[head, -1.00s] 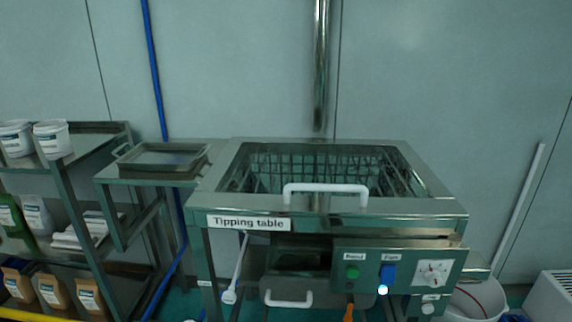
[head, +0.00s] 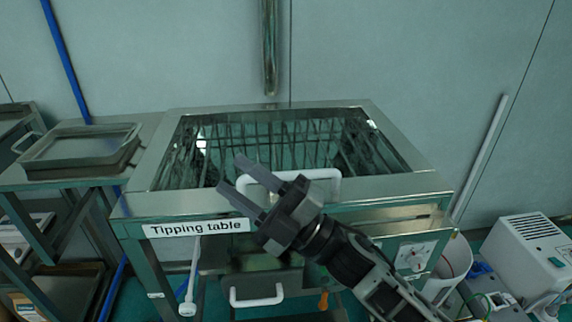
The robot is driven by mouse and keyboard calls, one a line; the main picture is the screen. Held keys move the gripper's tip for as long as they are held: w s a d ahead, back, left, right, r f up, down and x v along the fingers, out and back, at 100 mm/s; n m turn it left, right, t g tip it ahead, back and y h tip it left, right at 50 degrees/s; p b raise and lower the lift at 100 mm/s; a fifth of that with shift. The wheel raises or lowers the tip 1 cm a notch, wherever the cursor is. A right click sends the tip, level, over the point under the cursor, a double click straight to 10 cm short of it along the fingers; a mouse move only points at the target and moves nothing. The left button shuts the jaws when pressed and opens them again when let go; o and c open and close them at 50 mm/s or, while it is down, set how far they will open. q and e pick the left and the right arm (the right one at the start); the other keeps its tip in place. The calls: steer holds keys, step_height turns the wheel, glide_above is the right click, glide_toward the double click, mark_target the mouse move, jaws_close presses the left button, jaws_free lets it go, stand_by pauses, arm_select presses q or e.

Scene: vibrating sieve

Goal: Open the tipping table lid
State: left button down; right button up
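The tipping table (head: 413,185) stands in front of me, with its name label on the front left. Its lid, a glass panel (head: 275,135) in a steel frame, looks closed. A white lid handle (head: 325,174) is at the lid's front edge. My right gripper (head: 238,174) is in front of the handle's left part and hides some of it. Its two fingers are spread apart with nothing between them, pointing up and left. I cannot tell whether it touches the handle. My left gripper is not in view.
A steel tray (head: 82,148) sits on a side table at the left. A white drawer handle (head: 257,295) and a dial (head: 414,256) are on the table's front. A white machine (head: 525,255) and a bucket (head: 456,258) stand at the right.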

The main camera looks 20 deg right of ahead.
steer(key=s+a+r+n+g+y, duration=0.1)
steer(key=a+r+n+g+y, duration=0.15)
steer(key=n+g, duration=0.45)
steer(key=s+a+r+n+g+y, duration=0.1)
steer(key=s+r+n+g, duration=0.15)
steer(key=n+g, duration=0.5)
steer(key=n+t+h, duration=0.2)
steer(key=n+h, duration=1.1)
steer(key=h, duration=0.5)
glide_toward(286, 173)
steer(key=x, duration=0.7)
steer(key=shift+p, duration=0.35)
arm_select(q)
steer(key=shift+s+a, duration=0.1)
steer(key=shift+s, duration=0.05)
arm_select(e)
steer(key=shift+w+a+f, duration=0.1)
steer(key=shift+a+f, duration=0.15)
steer(key=shift+f, duration=0.35)
